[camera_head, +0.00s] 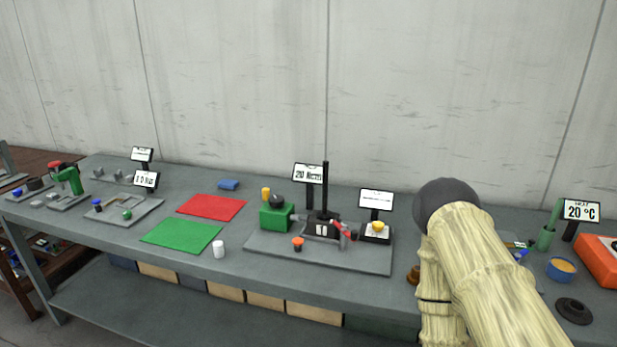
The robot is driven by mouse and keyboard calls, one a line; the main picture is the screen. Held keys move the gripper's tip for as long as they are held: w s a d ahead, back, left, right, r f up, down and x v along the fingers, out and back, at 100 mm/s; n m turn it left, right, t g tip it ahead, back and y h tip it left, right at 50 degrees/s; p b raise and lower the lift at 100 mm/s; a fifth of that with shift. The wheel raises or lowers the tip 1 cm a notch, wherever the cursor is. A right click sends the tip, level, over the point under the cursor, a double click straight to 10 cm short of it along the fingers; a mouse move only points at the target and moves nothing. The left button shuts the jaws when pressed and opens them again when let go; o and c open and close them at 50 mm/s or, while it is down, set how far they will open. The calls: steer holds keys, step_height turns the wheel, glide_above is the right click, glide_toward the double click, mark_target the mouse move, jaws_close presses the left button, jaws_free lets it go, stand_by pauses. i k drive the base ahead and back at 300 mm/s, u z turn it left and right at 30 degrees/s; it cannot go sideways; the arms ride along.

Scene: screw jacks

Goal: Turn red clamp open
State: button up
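A small red part (343,229), which looks like the red clamp, sits at the right side of a black fixture (320,226) with a tall dark post. The fixture stands on a grey base plate (290,253) on the bench. The part is too small to tell whether it is open or closed. My arm, in a cream sleeve with a dark round joint, fills the right side of the view, right of the plate. My gripper is not in view.
Left are a red mat (211,207), a green mat (181,235) and a white cup (218,249). Right are a blue bowl (561,268) and an orange device (598,262).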

mark_target(353, 237)
steer(key=k, duration=0.5)
steer(key=z, duration=1.45)
steer(key=i, duration=1.05)
steer(key=u, duration=2.05)
